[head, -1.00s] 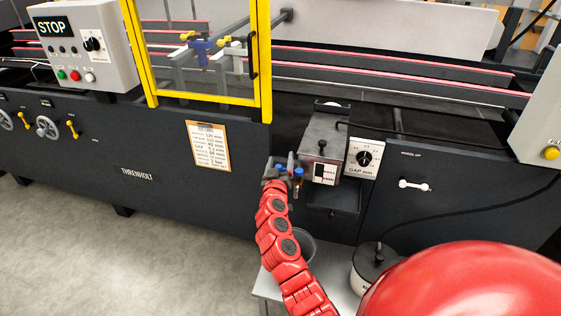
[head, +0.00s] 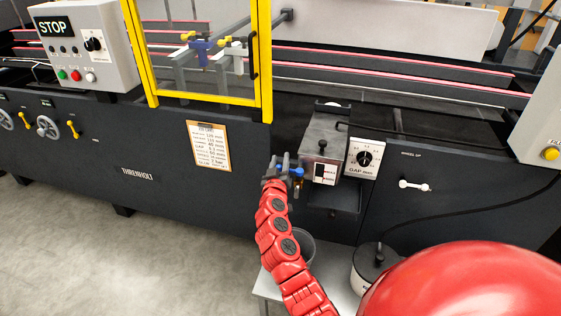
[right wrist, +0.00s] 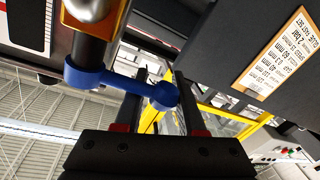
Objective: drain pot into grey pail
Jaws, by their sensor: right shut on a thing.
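The glue pot (head: 322,137) is a grey metal box with a black knob on its lid, fixed to the machine's front. A blue valve lever (head: 297,171) sticks out at its lower left. My right gripper (head: 290,171) is at this lever, left of the pot. In the right wrist view the blue lever (right wrist: 118,82) runs from a round metal pipe to a knob (right wrist: 163,96), and my right gripper (right wrist: 186,103) is shut on its knob end. The grey pail (head: 302,246) stands below, partly hidden behind my right arm. No stream of glue shows. My left gripper is out of view.
The pail is on a low light table (head: 268,285). A white pot with a black lid (head: 374,262) and a cable stands to its right. A gap dial (head: 364,158) is beside the glue pot. A yellow guard frame (head: 262,60) rises at upper left.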

